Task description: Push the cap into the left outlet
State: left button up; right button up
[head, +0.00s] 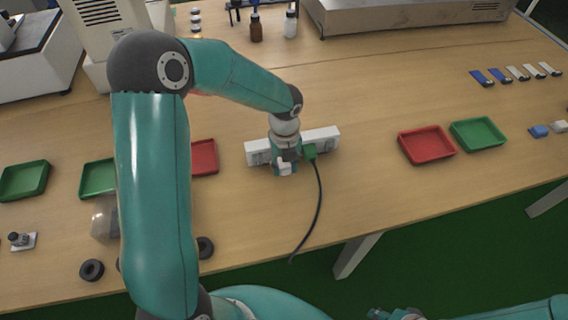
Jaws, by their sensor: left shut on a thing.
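A white outlet strip (326,137) lies on the wooden table near the middle. My left gripper (285,163) reaches down over the strip and hides its middle part, with the left end showing beside it. The gripper is shut on a small white piece, seemingly the cap (284,169), at the strip's front side. I cannot tell whether the cap touches an outlet.
A red tray (205,157) stands left of the strip; red (427,145) and green (478,134) trays stand right. Bottles (256,28) are at the back. Table between strip and right trays is clear.

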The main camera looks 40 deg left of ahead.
pick_arm(q)
jog(key=shift+w+a+p, duration=0.3)
jog(key=shift+w+a, duration=0.05)
jog(key=shift+a, duration=0.1)
dwell(0.3)
dwell(1.2)
jog(key=shift+w+a+p, duration=0.35)
jog(key=shift+a+p, duration=0.05)
jog(key=shift+p, duration=0.15)
dwell(0.3)
dwell(1.2)
jog(key=shift+w+a+p, duration=0.3)
jog(key=shift+a+p, duration=0.05)
jog(key=shift+p, duration=0.1)
dwell(0.4)
jog(key=o, duration=0.9)
jog(key=shift+r, duration=0.1)
